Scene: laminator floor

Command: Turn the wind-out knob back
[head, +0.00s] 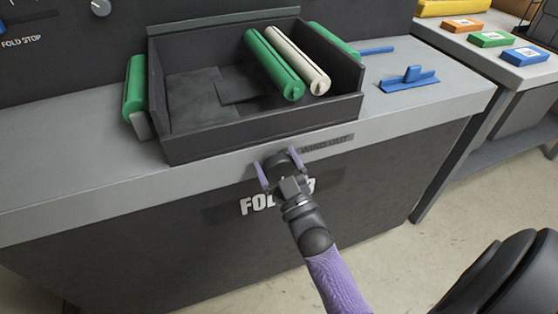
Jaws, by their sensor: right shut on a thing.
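My right gripper (279,167) is at the front edge of the folder machine, just left of the "WIND OUT" label (325,144). Its two purple fingers are shut on the dark wind-out knob (277,160), one finger on each side. The gripper covers most of the knob, so I cannot tell how far it is turned. My left gripper is not in view.
Above the knob is a dark open tray (200,95) with a green roller (273,65) and a cream roller (298,60). A blue fixture (409,80) sits on the grey top to the right. Small orange, green and blue boxes (492,40) lie on a side table.

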